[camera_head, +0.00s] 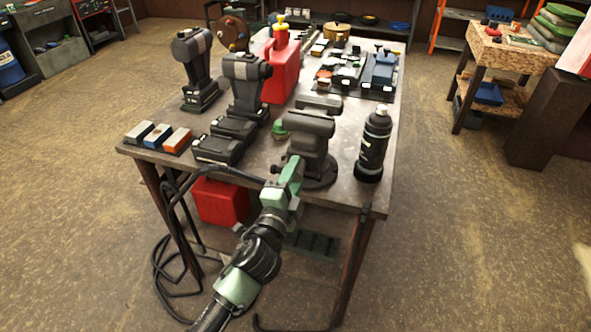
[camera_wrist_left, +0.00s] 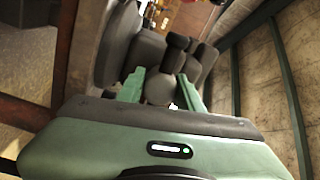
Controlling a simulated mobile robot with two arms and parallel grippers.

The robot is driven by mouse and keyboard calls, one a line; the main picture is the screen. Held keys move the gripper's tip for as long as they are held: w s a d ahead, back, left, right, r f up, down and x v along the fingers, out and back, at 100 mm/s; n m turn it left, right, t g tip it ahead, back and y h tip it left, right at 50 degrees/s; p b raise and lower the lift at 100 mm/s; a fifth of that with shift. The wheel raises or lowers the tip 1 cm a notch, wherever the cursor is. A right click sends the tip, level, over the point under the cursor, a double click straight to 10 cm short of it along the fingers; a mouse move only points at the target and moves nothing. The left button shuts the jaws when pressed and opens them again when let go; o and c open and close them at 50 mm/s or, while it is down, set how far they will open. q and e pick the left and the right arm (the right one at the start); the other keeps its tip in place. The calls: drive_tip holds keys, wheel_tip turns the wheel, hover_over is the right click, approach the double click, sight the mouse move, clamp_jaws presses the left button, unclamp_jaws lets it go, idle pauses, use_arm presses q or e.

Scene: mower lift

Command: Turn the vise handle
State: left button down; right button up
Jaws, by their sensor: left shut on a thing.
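The dark grey vise (camera_head: 311,128) stands upright on its round base at the front edge of the workbench. My left gripper (camera_head: 292,172) reaches up from below to the vise's front. In the left wrist view its two green fingers (camera_wrist_left: 162,84) are shut on a dark, rounded part of the vise handle (camera_wrist_left: 160,90). The vise body (camera_wrist_left: 143,52) fills the space just beyond. In the head view the gripper hides most of the handle. My right gripper is in neither view.
A black bottle (camera_head: 374,143) stands right of the vise. Cordless tools (camera_head: 245,85) and batteries (camera_head: 218,149) stand to its left. A black cable (camera_head: 172,215) hangs off the workbench (camera_head: 345,182). A red container (camera_head: 218,200) is below. The floor on the right is clear.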

use_arm(q)
drive_tip(key=m, duration=0.2)
drive_tip(key=m+p, duration=0.1)
drive_tip(key=m, duration=0.1)
drive_tip(key=m+p, duration=0.1)
drive_tip(key=m, duration=0.1)
drive_tip(key=shift+r+m, duration=0.25)
drive_tip(key=shift+m, duration=0.15)
drive_tip(key=m+p, duration=0.2)
drive_tip(key=m, duration=0.3)
drive_tip(key=shift+m+h+p, duration=0.3)
drive_tip(key=shift+p, duration=0.1)
drive_tip(key=m+p, duration=0.3)
drive_tip(key=m, duration=0.3)
drive_tip(key=shift+r, duration=0.1)
drive_tip(key=m+p, duration=0.2)
drive_tip(key=m, duration=0.2)
drive_tip(key=shift+g+p, duration=0.3)
drive_tip(key=shift+p, duration=0.05)
drive_tip(key=shift+d+m+p, duration=0.1)
drive_tip(key=shift+m+p, duration=0.4)
drive_tip(key=shift+m, duration=0.6)
drive_tip(key=shift+f, duration=0.25)
drive_tip(key=c, duration=0.9)
unclamp_jaws()
drive_tip(key=shift+c, duration=0.2)
